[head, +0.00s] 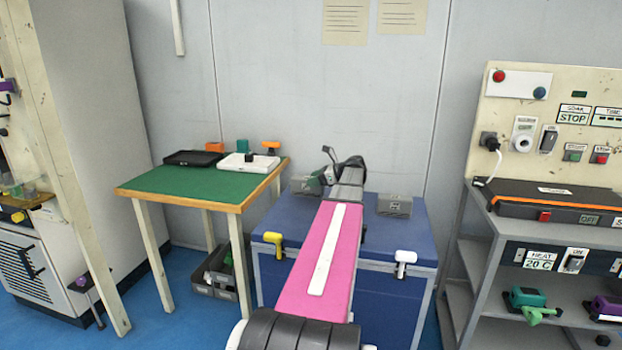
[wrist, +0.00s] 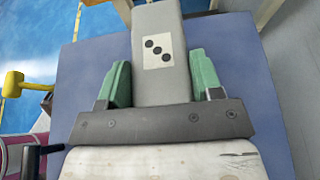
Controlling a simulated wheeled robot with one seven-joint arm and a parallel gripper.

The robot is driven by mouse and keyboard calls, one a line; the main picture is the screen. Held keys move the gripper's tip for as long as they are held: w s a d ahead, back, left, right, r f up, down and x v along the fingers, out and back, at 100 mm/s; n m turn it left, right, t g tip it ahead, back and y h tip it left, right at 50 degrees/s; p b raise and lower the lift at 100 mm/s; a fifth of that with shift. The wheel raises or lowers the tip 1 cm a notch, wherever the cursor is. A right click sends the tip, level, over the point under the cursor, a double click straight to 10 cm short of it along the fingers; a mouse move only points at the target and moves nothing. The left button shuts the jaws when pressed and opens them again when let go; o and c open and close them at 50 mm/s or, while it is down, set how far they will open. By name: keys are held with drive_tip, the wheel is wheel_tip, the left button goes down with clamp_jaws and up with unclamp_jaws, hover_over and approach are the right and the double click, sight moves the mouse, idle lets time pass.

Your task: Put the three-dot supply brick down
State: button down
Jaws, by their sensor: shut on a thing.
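The three-dot supply brick (wrist: 160,82) is a grey block with three black dots on a pale label. In the wrist view it sits between the two green fingers of my gripper (wrist: 161,76), which are shut on it. In the head view my gripper (head: 318,181) is over the back left of the blue chest (head: 395,238), and a grey block end (head: 300,186) shows to its left. The chest lid fills much of the wrist view behind the brick. I cannot tell whether the brick touches the lid.
Another grey brick (head: 394,205) stands on the chest's right side. A green-topped table (head: 185,190) stands left, a grey shelf unit (head: 485,225) right. The lid front right is clear.

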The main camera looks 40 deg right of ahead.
drive_tip(key=shift+f, duration=1.8)
drive_tip(key=shift+f, duration=0.1)
drive_tip(key=shift+c, duration=1.4)
unclamp_jaws()
drive_tip(key=shift+f, duration=0.1)
drive_tip(key=shift+r, duration=0.2)
drive_tip(key=v, duration=1.2)
